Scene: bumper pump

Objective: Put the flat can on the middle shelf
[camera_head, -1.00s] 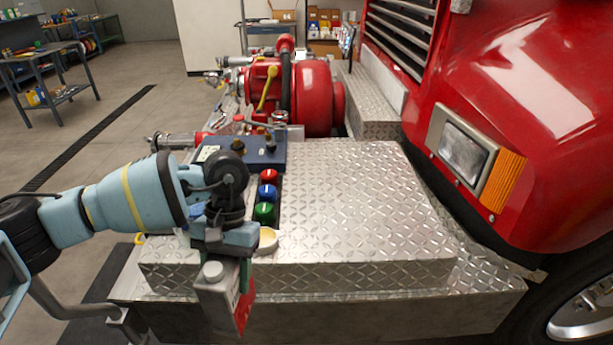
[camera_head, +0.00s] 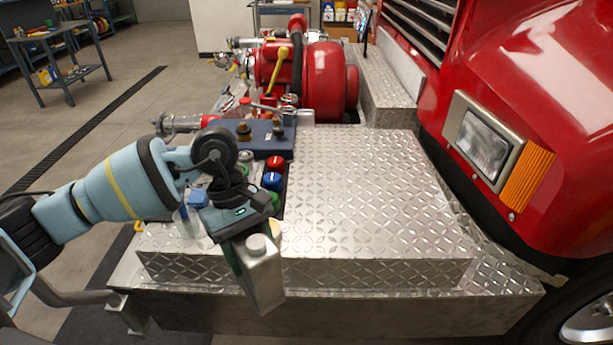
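The flat can (camera_head: 264,280) is a grey metal can with a white cap. My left gripper (camera_head: 236,222) is shut on it and holds it in front of the diamond-plate bumper, tilted, with its lower end over the front edge. The fingers partly hide the can's left side. My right gripper is not in view. I cannot make out for certain which surface is the middle shelf.
Several jars with red, blue and green lids (camera_head: 272,181) stand behind my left gripper, beside a blue battery-like box (camera_head: 262,140). A red pump (camera_head: 323,80) stands farther back. The bumper top (camera_head: 365,190) is clear. A workbench (camera_head: 60,72) is far left.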

